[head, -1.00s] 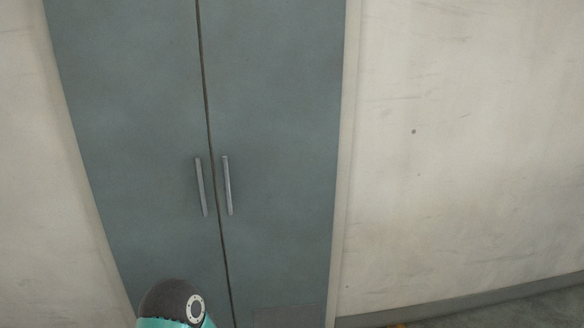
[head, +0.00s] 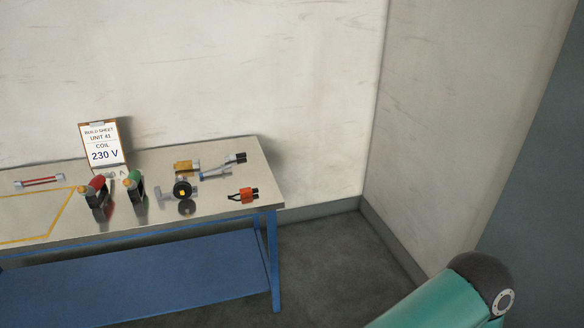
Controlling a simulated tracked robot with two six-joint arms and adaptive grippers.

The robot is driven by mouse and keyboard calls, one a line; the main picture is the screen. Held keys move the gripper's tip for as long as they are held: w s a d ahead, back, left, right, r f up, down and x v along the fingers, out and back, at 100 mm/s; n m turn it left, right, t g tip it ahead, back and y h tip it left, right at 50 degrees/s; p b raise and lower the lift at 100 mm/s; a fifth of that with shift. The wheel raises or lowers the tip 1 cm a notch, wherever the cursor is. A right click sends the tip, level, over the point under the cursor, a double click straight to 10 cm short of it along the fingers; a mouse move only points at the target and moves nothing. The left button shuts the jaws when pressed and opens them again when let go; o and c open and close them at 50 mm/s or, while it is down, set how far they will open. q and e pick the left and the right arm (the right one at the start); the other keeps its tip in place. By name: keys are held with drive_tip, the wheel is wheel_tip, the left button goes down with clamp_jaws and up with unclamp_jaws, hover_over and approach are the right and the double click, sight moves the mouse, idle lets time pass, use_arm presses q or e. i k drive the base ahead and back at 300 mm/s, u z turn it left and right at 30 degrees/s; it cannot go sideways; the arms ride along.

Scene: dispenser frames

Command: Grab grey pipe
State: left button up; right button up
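I cannot make out a clear grey pipe. A small pale grey T-shaped piece (head: 164,193) lies mid-table in the head view; I cannot tell whether it is a pipe. A grey-blue bar-like part (head: 215,173) with black ends lies near the table's back right. Neither gripper is in view. A teal and dark link of one of my arms shows at the bottom right, well apart from the table.
The metal-topped table (head: 229,212) has a blue frame and lower shelf (head: 150,280). It holds red-topped (head: 97,189) and green (head: 135,186) parts, an orange connector (head: 243,196) and a build sheet (head: 102,147) reading 230 V. Floor (head: 325,250) right of it is clear.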

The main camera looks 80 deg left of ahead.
sight(221, 169)
drive_tip(key=z, duration=1.35)
drive_tip(key=i, duration=0.15)
drive_tip(key=u, duration=3.2)
drive_tip(key=i, duration=0.35)
drive_tip(key=u, duration=1.9)
drive_tip(key=k, duration=0.4)
drive_tip(key=u, duration=0.55)
drive_tip(key=i, duration=1.55)
drive_tip(key=z, duration=0.5)
